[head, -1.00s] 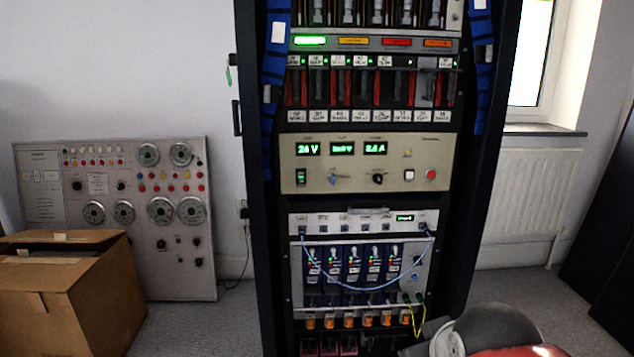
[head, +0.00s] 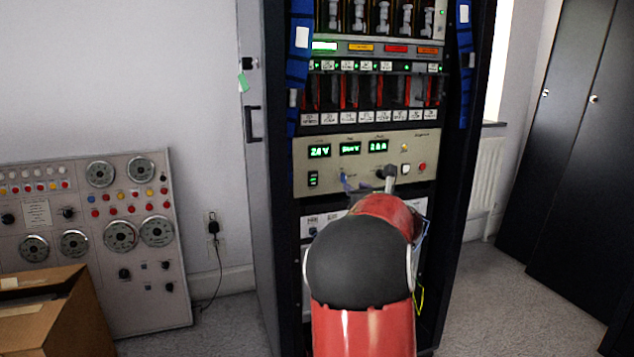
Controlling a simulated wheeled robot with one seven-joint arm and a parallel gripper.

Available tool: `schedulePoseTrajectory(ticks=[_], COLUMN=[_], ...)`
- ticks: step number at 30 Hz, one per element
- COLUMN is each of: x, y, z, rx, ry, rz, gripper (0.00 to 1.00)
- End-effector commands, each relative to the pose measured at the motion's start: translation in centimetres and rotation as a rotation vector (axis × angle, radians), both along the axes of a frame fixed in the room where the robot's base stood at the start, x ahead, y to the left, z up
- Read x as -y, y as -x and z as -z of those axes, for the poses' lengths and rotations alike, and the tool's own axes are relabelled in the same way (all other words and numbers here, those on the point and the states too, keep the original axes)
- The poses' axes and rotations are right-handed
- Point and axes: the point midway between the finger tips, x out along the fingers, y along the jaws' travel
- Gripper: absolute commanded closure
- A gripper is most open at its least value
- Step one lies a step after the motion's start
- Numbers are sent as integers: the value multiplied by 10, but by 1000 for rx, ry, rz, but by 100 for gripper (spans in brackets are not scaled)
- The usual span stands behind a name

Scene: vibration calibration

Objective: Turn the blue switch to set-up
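The blue switch (head: 343,178) is a small knob on the beige power panel (head: 300,165), below the lit green displays. In the head view it sits left of centre on that panel, too small to read its setting or labels. My red and black arm reaches up in front of the rack. The end of my arm, with my gripper (head: 368,187), is at the lower part of the panel, close to the right of the blue switch. Most of the gripper is small or hidden behind the arm. I cannot tell whether it touches the switch or is open.
The black rack (head: 270,220) stands ahead with its door at the left. My arm hides much of the lower modules. A grey dial board (head: 105,320) and a cardboard box (head: 85,320) stand at left. Dark cabinets (head: 560,120) stand at right, with grey floor between.

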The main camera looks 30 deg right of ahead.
Motion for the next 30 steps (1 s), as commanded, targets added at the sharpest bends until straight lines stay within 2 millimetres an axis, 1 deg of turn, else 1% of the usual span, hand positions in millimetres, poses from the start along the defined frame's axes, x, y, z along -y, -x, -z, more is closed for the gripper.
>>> schedulePoseTrajectory(ticks=[2,9,13,18,25,26,30], x=[2,10,15,16,17,17,16], y=[-8,-46,-62,-72,-73,-73,-73], z=[-1,-2,-2,-1,0,0,0], rx=[-3,-2,-1,0,1,1,1], ry=[7,4,1,0,-2,-2,-2], rz=[-2,-2,-1,-1,-1,-1,-1], gripper=[70,70,70,70,70,71,90])
